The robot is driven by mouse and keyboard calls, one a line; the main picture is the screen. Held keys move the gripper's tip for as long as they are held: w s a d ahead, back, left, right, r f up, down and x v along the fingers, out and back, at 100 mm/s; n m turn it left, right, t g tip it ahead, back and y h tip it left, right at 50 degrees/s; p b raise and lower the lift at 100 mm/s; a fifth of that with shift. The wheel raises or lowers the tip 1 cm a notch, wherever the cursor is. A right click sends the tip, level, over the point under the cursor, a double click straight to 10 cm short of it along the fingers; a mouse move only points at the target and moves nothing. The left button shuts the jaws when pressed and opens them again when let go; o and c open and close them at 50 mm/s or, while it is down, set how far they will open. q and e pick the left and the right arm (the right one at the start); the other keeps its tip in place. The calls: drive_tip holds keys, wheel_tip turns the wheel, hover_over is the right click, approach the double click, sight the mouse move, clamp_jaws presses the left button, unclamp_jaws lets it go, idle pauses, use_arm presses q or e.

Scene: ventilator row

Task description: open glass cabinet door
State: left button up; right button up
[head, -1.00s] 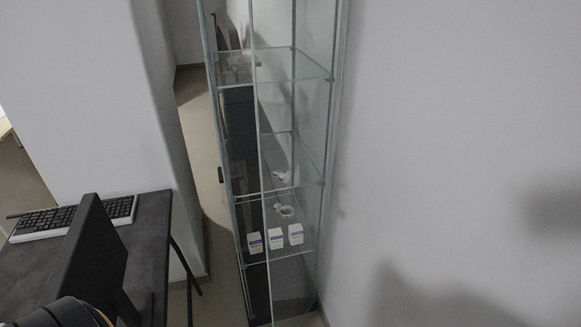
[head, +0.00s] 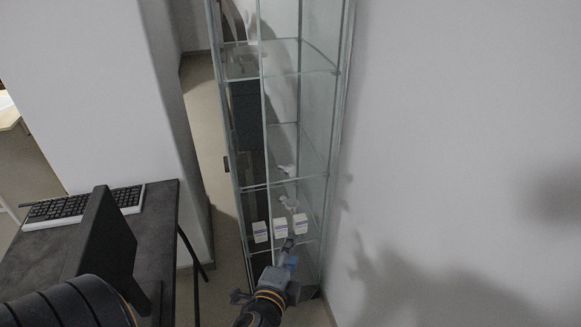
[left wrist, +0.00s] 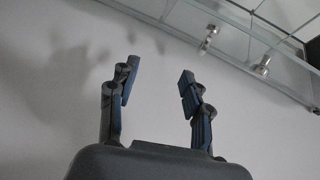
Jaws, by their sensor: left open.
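The glass cabinet (head: 280,75) stands tall against the wall, with a glass door on its front and a small dark handle (head: 226,164) on the left edge. Its lower glass shelves also show in the left wrist view (left wrist: 235,38), at the upper right. My left gripper (head: 289,254) is in front of the cabinet's lower part, to the right of and below the handle. In the left wrist view its two fingers (left wrist: 158,85) are apart with nothing between them. The cabinet lies beyond them to the right. My right gripper is not in view.
Several small white boxes (head: 280,227) and white items (head: 288,171) are on the cabinet shelves. A dark desk (head: 150,225) with a keyboard (head: 75,207) and a monitor (head: 100,240) stands at the left. A pale wall (head: 465,130) closes off the right side.

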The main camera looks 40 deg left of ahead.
use_arm(q)
wheel_tip(320, 180, up, 14)
drive_tip(key=s+a+t+y, duration=0.2)
drive_tip(key=s, duration=0.1)
drive_tip(key=b, duration=0.4)
approach(289, 174)
drive_tip(key=x, duration=0.3)
drive_tip(key=p+x, duration=0.2)
drive_tip(key=x, duration=0.5)
drive_tip(key=shift+w+a, duration=0.1)
drive_tip(key=shift+w, duration=0.15)
drive_tip(key=shift+w+a+f, duration=0.1)
drive_tip(key=shift+w+a, duration=0.1)
drive_tip(key=shift+w, duration=0.25)
clamp_jaws()
